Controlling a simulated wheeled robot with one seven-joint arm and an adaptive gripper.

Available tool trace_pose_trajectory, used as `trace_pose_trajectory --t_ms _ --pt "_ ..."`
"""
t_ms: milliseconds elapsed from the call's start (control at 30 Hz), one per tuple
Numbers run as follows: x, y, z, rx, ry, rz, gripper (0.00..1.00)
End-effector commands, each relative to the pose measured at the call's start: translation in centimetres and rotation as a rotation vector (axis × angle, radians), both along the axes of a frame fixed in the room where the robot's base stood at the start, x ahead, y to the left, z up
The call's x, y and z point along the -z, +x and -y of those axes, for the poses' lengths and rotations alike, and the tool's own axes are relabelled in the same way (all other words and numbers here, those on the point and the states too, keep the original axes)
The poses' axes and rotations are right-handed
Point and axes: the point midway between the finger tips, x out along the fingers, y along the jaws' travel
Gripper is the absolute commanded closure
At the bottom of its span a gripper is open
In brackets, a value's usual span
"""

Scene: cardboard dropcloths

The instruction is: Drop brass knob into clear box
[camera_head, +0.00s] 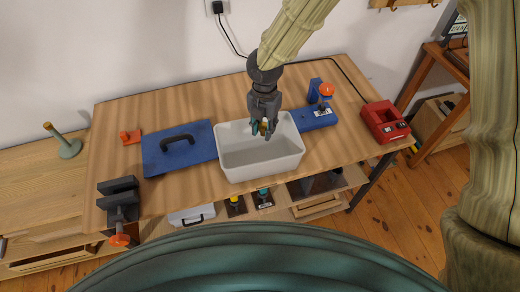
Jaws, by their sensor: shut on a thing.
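My gripper (262,129) points down over the white, open-topped box (264,172) on the wooden workbench. It is shut on a small brass-coloured knob (263,128), which shows between the fingertips. The knob is over the back part of the box opening; its exact height above the box floor is hard to tell. The box looks whitish rather than clear, and the part of its inside that shows looks empty. My gripper hides part of the box's back rim.
Left of the box lies a blue plate with a black handle (178,141), near an orange piece (130,137). Right are a blue block (315,119), a blue stand with an orange knob (327,90) and a red device (385,122). A dark vise (120,195) sits at the left front corner.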

Motion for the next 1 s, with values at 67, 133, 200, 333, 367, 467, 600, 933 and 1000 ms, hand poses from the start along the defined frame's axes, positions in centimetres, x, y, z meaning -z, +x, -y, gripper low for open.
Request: trace_pose_trajectory --t_ms 67,133,200,333,367,467,600,933,1000 --pt "1.3 0.0 0.0 0.0 0.0 0.0 0.9" --pt "2.0 0.0 0.0 0.0 0.0 0.0 0.9" --pt "2.7 0.0 0.1 0.001 0.001 0.0 0.9" --pt "3.9 0.0 0.1 0.002 0.001 0.0 0.9" --pt "4.1 0.0 0.1 0.002 0.001 0.0 0.9" --pt "4.5 0.0 0.2 0.003 0.0 0.001 0.9" --pt "4.6 0.0 0.2 0.004 0.0 0.001 0.9" --pt "4.5 0.0 0.2 0.004 0.0 0.001 0.49" --pt "4.6 0.0 0.2 0.004 0.0 0.001 0.48"
